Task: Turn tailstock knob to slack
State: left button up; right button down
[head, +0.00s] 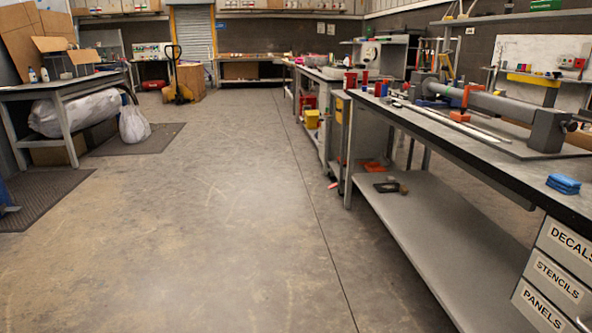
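A long grey fixture (500,105) lies on the workbench (440,130) at the right. A grey upright block (546,131) stands at its near end. A small dark knob (571,126) shows at the right of that block, close to the picture edge. It looks like the tailstock knob, but it is too small to tell how it is turned. An orange clamp-like part (468,100) sits across the fixture's middle. Neither of my grippers is in view.
A blue block or sponge (563,184) lies on the bench near its front edge. Labelled drawers (556,279) and a low shelf (430,235) are below. The concrete floor (220,220) is open in the middle. A left table (62,86) stands beside a floor mat (140,139).

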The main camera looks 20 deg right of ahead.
aim_at(571, 127)
jog(key=i+z, duration=0.1)
jog(key=i, duration=1.55)
jog(key=i+z, duration=0.15)
jog(key=z, duration=0.35)
jog(key=i+z, duration=0.1)
jog(key=z, duration=0.4)
jog(key=i+j+z, duration=0.15)
jog(key=z, duration=0.35)
